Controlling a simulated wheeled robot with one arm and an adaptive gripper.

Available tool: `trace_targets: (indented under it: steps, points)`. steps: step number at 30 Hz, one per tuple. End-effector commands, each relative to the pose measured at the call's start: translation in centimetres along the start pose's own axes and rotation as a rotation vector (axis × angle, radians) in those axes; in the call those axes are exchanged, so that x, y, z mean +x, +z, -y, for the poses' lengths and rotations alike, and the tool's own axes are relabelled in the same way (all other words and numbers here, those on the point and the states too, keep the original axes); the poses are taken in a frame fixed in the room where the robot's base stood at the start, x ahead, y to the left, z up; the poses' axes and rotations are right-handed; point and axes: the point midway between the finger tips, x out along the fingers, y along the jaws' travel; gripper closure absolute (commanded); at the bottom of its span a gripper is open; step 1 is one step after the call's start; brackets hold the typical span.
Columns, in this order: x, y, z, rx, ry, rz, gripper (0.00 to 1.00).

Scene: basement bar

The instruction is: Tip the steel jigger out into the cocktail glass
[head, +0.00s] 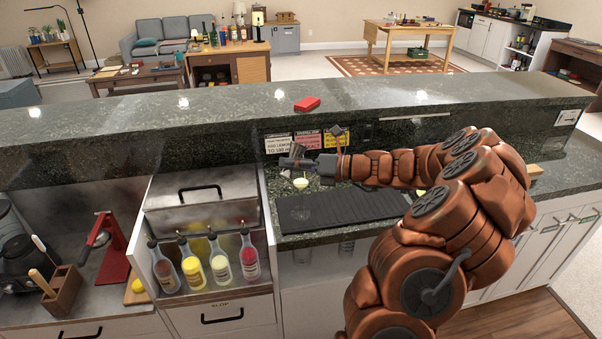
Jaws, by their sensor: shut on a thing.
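My gripper (292,163) reaches left over the bar counter, below the raised ledge. It is shut on a small grey metal piece, which looks like the steel jigger (297,151). The jigger's tilt and contents are too small to make out. A cocktail glass (301,183) with pale yellow in it stands just below my gripper, behind the dark bar mat. The gripper partly hides the space above the glass, and I cannot tell whether jigger and glass touch.
The ribbed black bar mat (335,207) lies in front of the glass. Several coloured bottles (220,264) stand in a rack at the left, before a lidded steel bin (203,197). The raised ledge (220,112) with a red object (307,104) bounds the counter behind.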

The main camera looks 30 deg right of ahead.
Motion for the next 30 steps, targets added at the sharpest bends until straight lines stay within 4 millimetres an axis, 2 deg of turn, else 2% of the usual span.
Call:
trace_targets:
  steps: [30]
  points:
    - [0.11, -0.55, 0.3, 0.12, 0.036, 0.025, 1.0]
